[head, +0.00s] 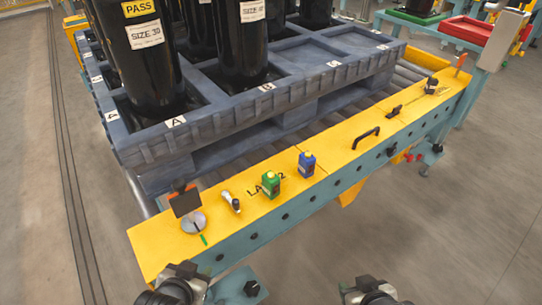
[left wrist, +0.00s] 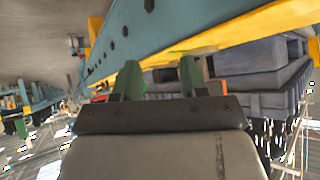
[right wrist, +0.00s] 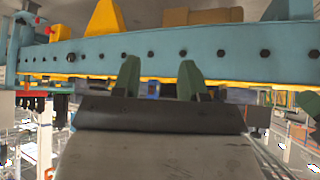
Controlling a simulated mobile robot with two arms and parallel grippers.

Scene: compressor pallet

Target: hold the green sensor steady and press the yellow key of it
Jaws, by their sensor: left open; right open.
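The green sensor (head: 270,185) stands upright on the yellow top of the beam (head: 330,150) in the head view, with a small yellow key (head: 268,175) at its top. My left gripper (head: 182,274) is at the bottom of the head view, in front of the beam, apart from the sensor. Its fingers (left wrist: 159,78) are spread and empty in the left wrist view. My right gripper (head: 370,288) is lower right of the sensor and also apart from it. Its fingers (right wrist: 159,70) are spread and empty in the right wrist view. I cannot make out the green sensor in either wrist view.
A blue sensor (head: 307,163) stands just right of the green one. A black handle (head: 365,138) is further right. Behind is a pallet (head: 230,128) with black cylinders (head: 150,62).

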